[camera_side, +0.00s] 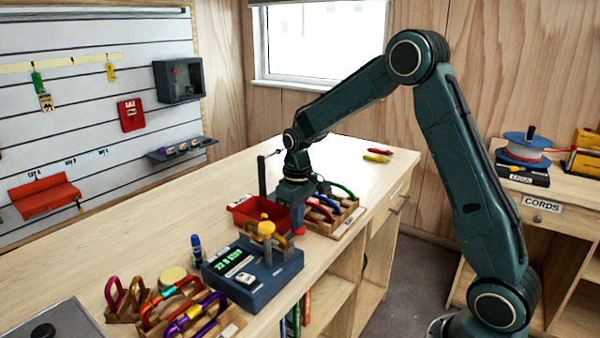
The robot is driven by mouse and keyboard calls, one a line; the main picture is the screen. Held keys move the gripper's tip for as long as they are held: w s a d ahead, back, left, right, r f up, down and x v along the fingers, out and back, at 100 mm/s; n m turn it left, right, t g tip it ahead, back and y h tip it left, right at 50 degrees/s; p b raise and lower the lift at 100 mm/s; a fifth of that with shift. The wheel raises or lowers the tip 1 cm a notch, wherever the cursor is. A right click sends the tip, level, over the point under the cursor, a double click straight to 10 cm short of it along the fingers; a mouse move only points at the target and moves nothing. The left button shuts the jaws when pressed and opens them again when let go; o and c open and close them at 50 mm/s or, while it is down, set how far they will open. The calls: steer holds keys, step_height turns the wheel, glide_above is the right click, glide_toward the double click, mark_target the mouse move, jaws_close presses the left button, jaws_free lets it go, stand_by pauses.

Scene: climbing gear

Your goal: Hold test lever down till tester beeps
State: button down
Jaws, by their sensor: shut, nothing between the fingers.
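The tester is a dark blue box (228,275) with a lit green display, near the front of the wooden bench. A yellow post (266,230) stands on its top, with a metal carabiner beside it. A thin black upright rod (262,176) stands behind the tester, close to the left of my gripper; I cannot tell whether it is the test lever. My gripper (298,222) points down behind and to the right of the tester, by the red tray. It is shut and appears empty. Its fingertips are small and partly lost among the gear, so contact cannot be told.
A red tray (243,208) and a wooden rack (345,222) of coloured carabiners flank my gripper. The bench's back left is clear. A cord spool (527,146) sits on the right-hand cabinet.

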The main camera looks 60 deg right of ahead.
step_height(320, 180, up, 8)
steer(key=shift+r, duration=0.25)
stand_by(0.7)
steer(key=shift+r, duration=0.1)
steer(key=s+a+r+t, duration=0.1)
steer(key=s+a+r, duration=0.25)
steer(key=s, duration=0.25)
steer(key=s+a+r+t, duration=0.2)
steer(key=s+r, duration=0.3)
steer(key=s, duration=0.1)
steer(key=s+a+f+t, duration=0.1)
steer(key=s+a, duration=0.3)
steer(key=s, duration=1)
steer(key=shift+t, duration=0.8)
steer(key=shift+f, duration=0.1)
